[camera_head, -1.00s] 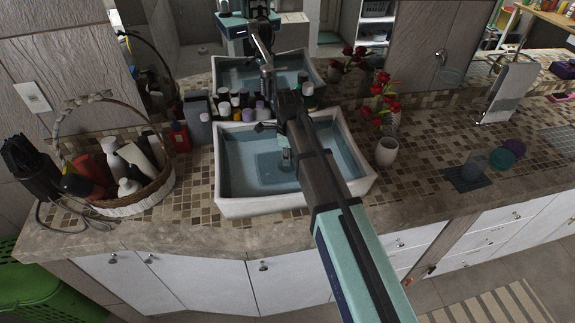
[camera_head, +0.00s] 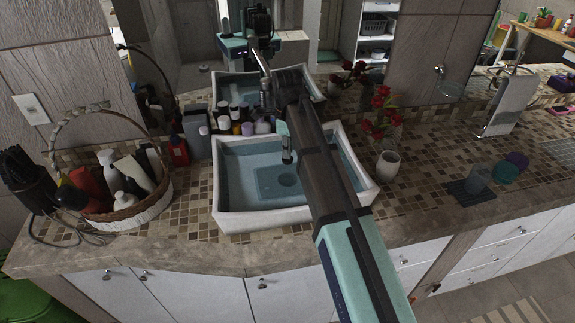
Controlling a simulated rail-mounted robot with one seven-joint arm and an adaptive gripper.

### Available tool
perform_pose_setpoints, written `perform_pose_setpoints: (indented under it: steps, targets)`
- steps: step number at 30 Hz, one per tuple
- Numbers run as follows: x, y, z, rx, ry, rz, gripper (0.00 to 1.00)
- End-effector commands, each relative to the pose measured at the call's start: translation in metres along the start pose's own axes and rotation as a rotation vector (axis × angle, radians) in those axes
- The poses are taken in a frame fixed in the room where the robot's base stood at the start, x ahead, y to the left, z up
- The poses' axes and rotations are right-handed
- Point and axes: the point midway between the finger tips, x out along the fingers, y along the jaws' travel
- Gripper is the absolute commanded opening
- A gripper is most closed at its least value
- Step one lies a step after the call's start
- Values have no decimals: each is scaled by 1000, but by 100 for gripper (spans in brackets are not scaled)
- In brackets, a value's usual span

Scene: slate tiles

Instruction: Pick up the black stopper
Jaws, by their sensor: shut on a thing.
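My gripper (camera_head: 287,157) hangs small and pointing down over the white sink basin (camera_head: 243,222), below the end of my arm. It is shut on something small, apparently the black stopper. The stopper is too small and dark at this distance for its outline to be clear. A dark round spot, which looks like the drain (camera_head: 288,180), shows on the blue-grey basin floor just below my gripper. My arm crosses the right part of the basin and hides some of it.
Several bottles (camera_head: 236,116) stand behind the basin's left rim. A wicker basket (camera_head: 146,213) of bottles stands at left. A mirror backs the counter.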

Motion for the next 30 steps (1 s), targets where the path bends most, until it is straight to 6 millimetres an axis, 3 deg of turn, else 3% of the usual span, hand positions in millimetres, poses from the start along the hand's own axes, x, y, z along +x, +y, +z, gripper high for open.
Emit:
perform_pose_setpoints:
  steps: [11,19,24,30]
  targets:
    - [-74,-2,1,0,-1,-3,0]
    - [-142,-1,0,0,0,-1,0]
    - [-166,0,0,0,0,0,0]
    - [-179,0,0,0,0,0,0]
